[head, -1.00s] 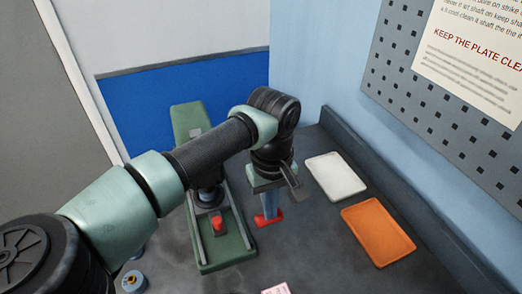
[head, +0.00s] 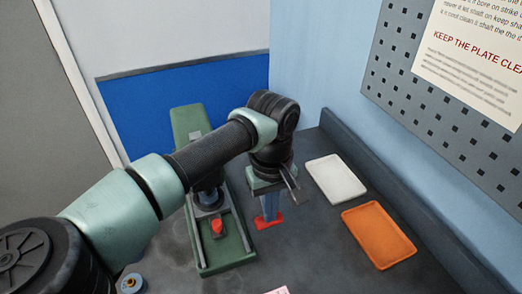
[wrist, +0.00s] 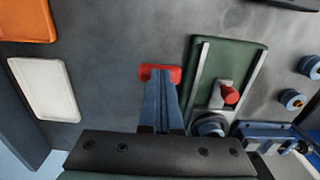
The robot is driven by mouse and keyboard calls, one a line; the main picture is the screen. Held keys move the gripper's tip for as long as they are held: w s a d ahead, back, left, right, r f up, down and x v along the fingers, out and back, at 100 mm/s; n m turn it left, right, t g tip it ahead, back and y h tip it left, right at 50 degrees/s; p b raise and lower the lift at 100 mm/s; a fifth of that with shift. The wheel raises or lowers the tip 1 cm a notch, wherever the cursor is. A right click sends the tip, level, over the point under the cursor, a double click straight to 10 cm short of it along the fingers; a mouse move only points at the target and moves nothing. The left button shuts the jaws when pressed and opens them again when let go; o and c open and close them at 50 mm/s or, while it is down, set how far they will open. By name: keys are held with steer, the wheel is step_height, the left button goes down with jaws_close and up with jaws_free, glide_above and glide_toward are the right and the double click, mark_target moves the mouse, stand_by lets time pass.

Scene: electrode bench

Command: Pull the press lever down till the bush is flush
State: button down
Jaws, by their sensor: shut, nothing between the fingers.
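The green press (head: 236,247) stands on the bench left of my gripper, with two grey rails along its base. A red knob (head: 217,227) on a grey block sits between the rails; it also shows in the wrist view (wrist: 230,94). My arm hides the middle of the press. My gripper (head: 268,217) points down to the right of the press, its blue fingers shut and apart from the knob. A red crosspiece (wrist: 146,72) shows at the fingertips; I cannot tell whether it belongs to the fingers. I cannot make out the bush or whether it is flush.
A white tray (head: 336,178) and an orange tray (head: 378,235) lie right of my gripper. Small blue round parts (wrist: 291,99) stand on the far side of the press. A blue fixture (wrist: 268,131) is near them. Bare bench lies between gripper and trays.

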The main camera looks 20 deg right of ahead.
steer(key=s+r+p, duration=0.1)
steer(key=r, duration=0.1)
steer(key=s+r+p, duration=0.1)
steer(key=p, duration=0.1)
steer(key=shift+s+r, duration=0.4)
steer(key=shift+r, duration=0.15)
steer(key=shift+s+d+r+p, duration=0.1)
steer(key=shift+s+r+p, duration=0.15)
steer(key=shift+r+p, duration=0.4)
steer(key=shift+s+a+r+p, duration=0.1)
steer(key=shift+s+r+p, duration=0.2)
steer(key=shift+r, duration=0.6)
steer(key=shift+s+d+r+p, duration=0.1)
steer(key=shift+s+r+p, duration=0.05)
steer(key=shift+r+p, duration=0.55)
steer(key=shift+r, duration=0.2)
steer(key=shift+s+r+p, duration=0.1)
steer(key=shift+r+p, duration=1.25)
steer(key=shift+r, duration=1.25)
steer(key=shift+w+r+p, duration=0.25)
steer(key=shift+r+p, duration=0.25)
steer(key=shift+r, duration=0.3)
steer(key=shift+w+r+p, duration=0.2)
steer(key=shift+r+p, duration=0.3)
steer(key=shift+r, duration=0.25)
steer(key=shift+w+r+p, duration=0.25)
steer(key=shift+r+p, duration=0.25)
steer(key=shift+r, duration=0.3)
